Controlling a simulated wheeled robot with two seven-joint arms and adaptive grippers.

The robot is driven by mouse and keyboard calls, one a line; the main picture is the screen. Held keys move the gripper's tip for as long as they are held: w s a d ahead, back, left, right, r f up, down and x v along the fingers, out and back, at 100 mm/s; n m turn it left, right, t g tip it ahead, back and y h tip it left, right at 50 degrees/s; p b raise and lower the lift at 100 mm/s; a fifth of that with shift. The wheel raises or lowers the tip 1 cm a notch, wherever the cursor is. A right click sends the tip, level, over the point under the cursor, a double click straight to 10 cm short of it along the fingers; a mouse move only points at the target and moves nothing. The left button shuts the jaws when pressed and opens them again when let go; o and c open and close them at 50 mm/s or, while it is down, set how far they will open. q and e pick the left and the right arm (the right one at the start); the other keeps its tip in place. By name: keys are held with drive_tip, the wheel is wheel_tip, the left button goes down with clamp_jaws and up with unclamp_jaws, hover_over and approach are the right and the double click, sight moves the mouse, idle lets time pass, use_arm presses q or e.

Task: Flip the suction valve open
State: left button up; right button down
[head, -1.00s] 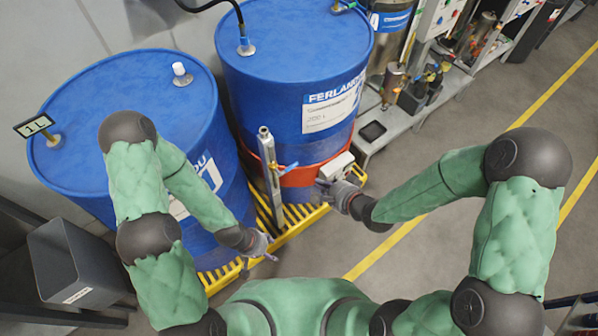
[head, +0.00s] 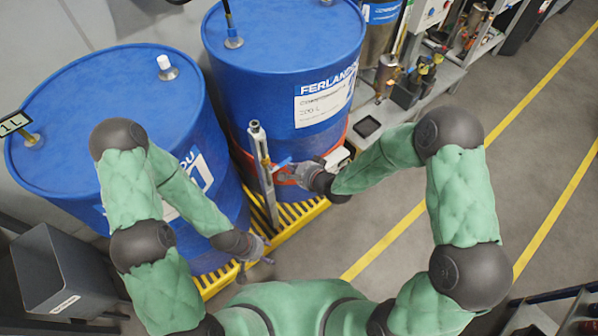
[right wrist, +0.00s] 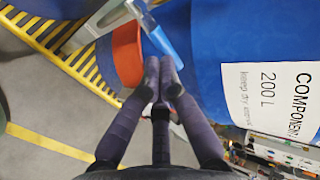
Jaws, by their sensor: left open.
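The suction valve has a blue lever (head: 284,162) and sits on a silver upright pipe (head: 262,172) in front of the right blue drum (head: 290,75). In the right wrist view the lever (right wrist: 152,30) slants down to the fingertips, and its lower end lies beside or behind them. My right gripper (head: 296,173) is close by the lever. Its fingertips (right wrist: 159,66) are together with nothing seen between them; contact with the lever is unclear. My left gripper (head: 258,262) is open and empty, low in front of the left drum (head: 110,110).
Both drums stand by a yellow striped grating (head: 300,212). A red band (right wrist: 127,50) wraps the right drum near the lever. A grey bin (head: 62,272) stands at left. A bench with bottles and tools (head: 405,90) is at the back right. Open floor lies right.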

use_arm(q)
drive_tip(key=shift+f, duration=0.1)
use_arm(e)
drive_tip(key=shift+w+a+f, duration=0.15)
drive_tip(key=shift+w, duration=0.05)
use_arm(q)
drive_tip(key=shift+w+r+p, duration=0.3)
drive_tip(key=shift+w+r, duration=0.05)
drive_tip(key=shift+w, duration=0.15)
use_arm(e)
drive_tip(key=shift+f, duration=0.15)
drive_tip(key=shift+m+y, duration=0.3)
